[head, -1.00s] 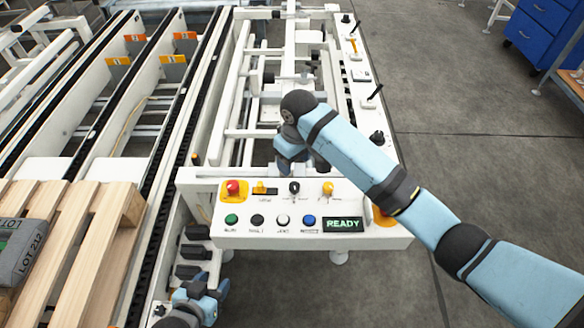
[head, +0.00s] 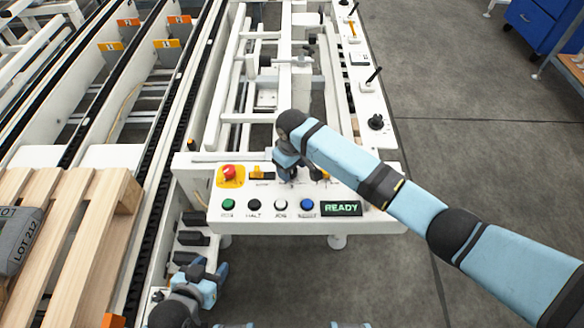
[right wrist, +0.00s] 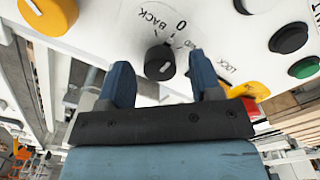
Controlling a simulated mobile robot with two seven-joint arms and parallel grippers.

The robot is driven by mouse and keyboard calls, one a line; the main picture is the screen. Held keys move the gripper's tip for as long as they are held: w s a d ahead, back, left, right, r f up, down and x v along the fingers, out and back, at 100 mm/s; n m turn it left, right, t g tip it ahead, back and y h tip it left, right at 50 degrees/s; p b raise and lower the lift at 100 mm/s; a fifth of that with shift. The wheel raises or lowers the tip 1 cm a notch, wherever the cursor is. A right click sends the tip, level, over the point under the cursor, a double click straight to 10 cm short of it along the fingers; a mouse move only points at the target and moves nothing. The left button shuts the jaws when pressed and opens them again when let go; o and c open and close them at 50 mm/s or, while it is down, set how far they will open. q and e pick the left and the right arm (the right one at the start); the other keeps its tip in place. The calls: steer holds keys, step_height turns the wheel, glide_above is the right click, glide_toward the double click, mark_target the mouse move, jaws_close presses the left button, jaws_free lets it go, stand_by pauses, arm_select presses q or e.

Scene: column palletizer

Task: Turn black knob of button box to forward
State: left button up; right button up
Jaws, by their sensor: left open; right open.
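The black knob (right wrist: 160,62) sits on the white button box (head: 222,205), among the printed words BACK, 0 and a half-hidden label. A small white mark shows on the knob. My right gripper (right wrist: 162,82) is open, with one fingertip on each side of the knob and no contact visible.
A red emergency stop (head: 229,172), a yellow lock switch (head: 262,175), a yellow knob (right wrist: 48,12) and several push buttons surround the knob. The display (head: 341,208) reads READY. A wooden pallet (head: 85,215) with a grey sack stands left.

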steer(key=shift+f, duration=0.25)
